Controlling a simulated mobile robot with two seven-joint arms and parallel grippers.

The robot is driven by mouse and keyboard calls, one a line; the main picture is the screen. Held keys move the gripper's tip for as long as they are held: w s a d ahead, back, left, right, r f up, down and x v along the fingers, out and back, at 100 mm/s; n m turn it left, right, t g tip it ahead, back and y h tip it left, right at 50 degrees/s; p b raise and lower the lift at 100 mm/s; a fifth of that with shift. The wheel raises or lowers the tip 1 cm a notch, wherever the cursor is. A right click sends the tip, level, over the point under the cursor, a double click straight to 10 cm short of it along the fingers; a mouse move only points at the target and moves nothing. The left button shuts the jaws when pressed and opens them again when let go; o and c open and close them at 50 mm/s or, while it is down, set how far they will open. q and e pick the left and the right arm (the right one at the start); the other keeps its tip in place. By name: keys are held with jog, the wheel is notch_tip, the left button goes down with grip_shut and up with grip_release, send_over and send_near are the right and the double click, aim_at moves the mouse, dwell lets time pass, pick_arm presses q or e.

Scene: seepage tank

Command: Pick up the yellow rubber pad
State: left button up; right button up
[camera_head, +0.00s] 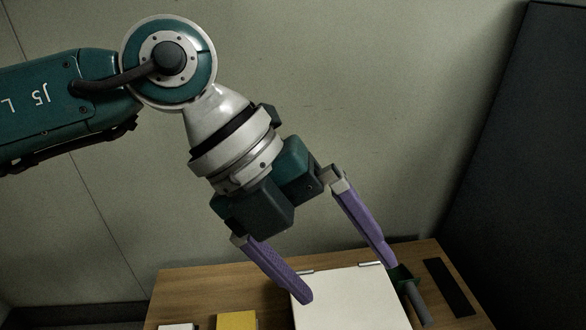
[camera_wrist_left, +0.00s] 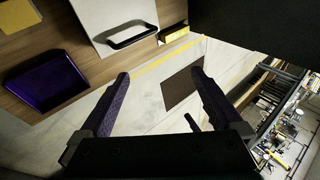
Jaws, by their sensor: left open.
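A yellow block-like piece (camera_head: 237,321), which looks like the yellow rubber pad, lies on the wooden table at the bottom edge of the head view, partly cut off. A yellow piece (camera_wrist_left: 18,15) also shows at the top left corner of the left wrist view, on the wood. My left gripper (camera_head: 345,280) has two purple fingers spread wide with nothing between them. In the head view it is to the right of the yellow piece, over the white panel. It also shows open in the left wrist view (camera_wrist_left: 160,74). My right gripper is not in view.
The wooden table (camera_head: 190,285) holds a white panel (camera_head: 350,300), a green item (camera_head: 402,275) with a grey cylinder, and a black strip (camera_head: 448,287). A purple tray (camera_wrist_left: 45,75) and a small yellow box (camera_wrist_left: 173,33) show in the wrist view. A dark panel (camera_head: 530,150) stands right.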

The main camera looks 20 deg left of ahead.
pick_arm(q)
jog(key=a+f+y+b, duration=0.4)
jog(key=a+f+b, duration=0.3)
jog(key=f, duration=0.4)
jog(key=n+g+y+b, duration=0.1)
jog(key=n+y+b, duration=0.1)
jog(key=y+b, duration=0.1)
send_over(236, 324)
notch_tip(236, 324, down, 5)
jog(key=f+b, duration=0.1)
jog(key=f, duration=0.1)
jog(key=f+b, duration=0.2)
jog(key=shift+s+d, duration=0.1)
jog(key=shift+d, duration=0.1)
jog(key=f+b, duration=0.4)
jog(key=f, duration=0.1)
jog(key=shift+a+f+b, duration=0.1)
jog(key=shift+a+b, duration=0.1)
jog(key=shift+b, duration=0.2)
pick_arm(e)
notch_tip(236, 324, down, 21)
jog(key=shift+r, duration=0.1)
pick_arm(q)
jog(key=c, duration=0.9)
